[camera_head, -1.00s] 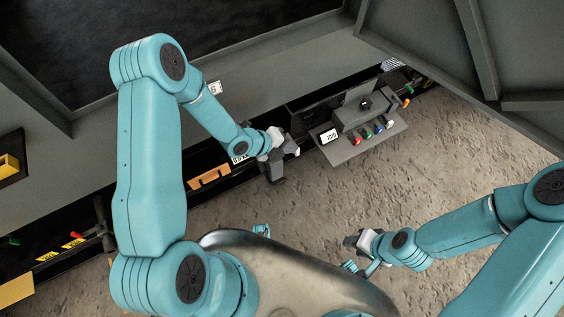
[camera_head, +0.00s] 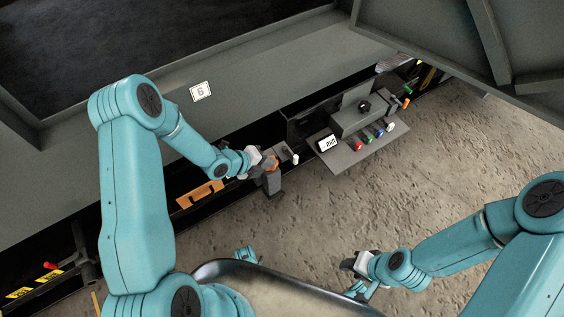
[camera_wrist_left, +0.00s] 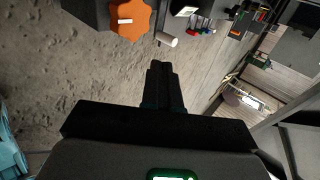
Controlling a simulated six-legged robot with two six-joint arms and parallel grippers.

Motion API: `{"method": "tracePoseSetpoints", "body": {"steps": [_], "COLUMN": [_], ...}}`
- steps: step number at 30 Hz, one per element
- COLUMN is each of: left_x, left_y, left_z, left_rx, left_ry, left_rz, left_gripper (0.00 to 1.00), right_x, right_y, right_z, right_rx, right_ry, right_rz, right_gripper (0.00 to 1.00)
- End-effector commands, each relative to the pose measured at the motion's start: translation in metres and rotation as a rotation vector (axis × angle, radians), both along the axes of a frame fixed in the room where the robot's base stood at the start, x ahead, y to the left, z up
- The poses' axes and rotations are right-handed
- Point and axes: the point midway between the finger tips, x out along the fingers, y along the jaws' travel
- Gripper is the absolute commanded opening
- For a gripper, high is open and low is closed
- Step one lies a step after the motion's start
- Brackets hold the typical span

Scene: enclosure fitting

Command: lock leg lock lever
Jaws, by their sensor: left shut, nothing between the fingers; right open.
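A small lever with a white tip (camera_head: 295,158) sticks out from the enclosure edge, just right of an orange knob (camera_head: 271,163). The frames do not make clear whether this is the leg lock lever. In the left wrist view the white tip (camera_wrist_left: 168,40) and the orange knob (camera_wrist_left: 130,18) lie beyond my fingertips. My left gripper (camera_head: 270,187) is shut and empty beside the knob; its closed fingers (camera_wrist_left: 162,72) appear apart from the white tip. My right gripper (camera_head: 352,264) is open and empty over the ground at lower right.
A panel with coloured knobs (camera_head: 350,155) juts out right of the left gripper. An orange handle (camera_head: 200,194) lies to its left. A red-tipped lever (camera_head: 52,265) sits at far left by yellow labels. Bare ground (camera_head: 440,170) is clear at right.

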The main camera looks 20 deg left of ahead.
Motion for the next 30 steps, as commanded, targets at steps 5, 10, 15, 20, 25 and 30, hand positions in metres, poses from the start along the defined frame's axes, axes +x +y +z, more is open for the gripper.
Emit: {"method": "tracePoseSetpoints", "body": {"steps": [5, 10, 15, 20, 25, 30], "left_x": [0.013, 0.031, 0.047, 0.053, 0.055, 0.055], "left_y": [-0.011, -0.025, -0.036, -0.041, -0.042, -0.042], "left_z": [-0.020, -0.043, -0.059, -0.066, -0.067, -0.066], "left_rx": [0.000, 0.000, 0.000, 0.000, -0.001, -0.001], "left_ry": [0.000, 0.000, 0.000, 0.000, 0.001, 0.001], "left_rz": [-0.002, -0.004, -0.001, 0.000, 0.000, 0.000], "left_gripper": [0.00, 0.00, 0.00, 0.00, 0.00, 0.00], "right_x": [0.000, 0.000, 0.001, 0.002, 0.002, 0.002], "right_y": [0.000, 0.000, -0.001, -0.002, -0.002, -0.002], "right_z": [-0.010, -0.020, -0.026, -0.028, -0.028, -0.028], "right_rx": [0.000, 0.000, 0.000, -0.002, -0.002, -0.002], "right_ry": [0.000, 0.000, -0.002, -0.002, -0.003, -0.003], "right_rz": [0.000, 0.000, -0.004, -0.007, -0.008, -0.008], "right_gripper": [0.41, 0.41, 0.41, 0.41, 0.41, 0.41]}}
